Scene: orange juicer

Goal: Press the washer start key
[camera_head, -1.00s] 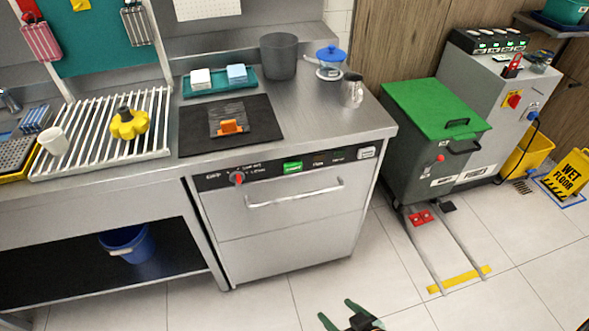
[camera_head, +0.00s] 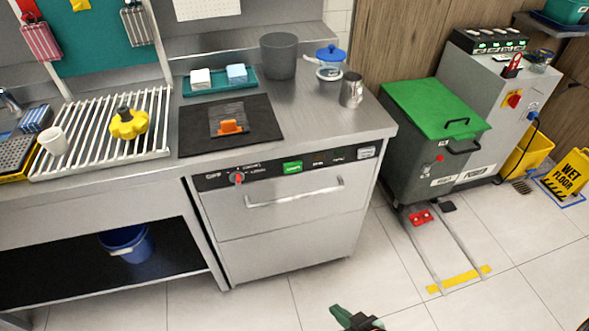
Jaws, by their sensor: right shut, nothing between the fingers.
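The washer (camera_head: 290,225) is a grey under-counter machine with a bar handle and a dark control panel (camera_head: 262,172) along its top edge. On the panel are a red-tipped knob (camera_head: 238,178), a lit green key (camera_head: 292,167) and a pale key (camera_head: 366,152) at the right end. The panel's lettering is too small to read, so I cannot confirm which key is start. My right gripper (camera_head: 337,313) shows at the bottom edge, in front of and below the washer, apart from it. It is shut and empty. My left gripper is out of view.
The counter above holds a black mat (camera_head: 190,130), a grey bin (camera_head: 278,56), a metal cup (camera_head: 351,90) and a drying rack (camera_head: 95,145). A green-lidded cart (camera_head: 430,150) stands right of the washer. Tiled floor (camera_head: 300,290) in front is clear.

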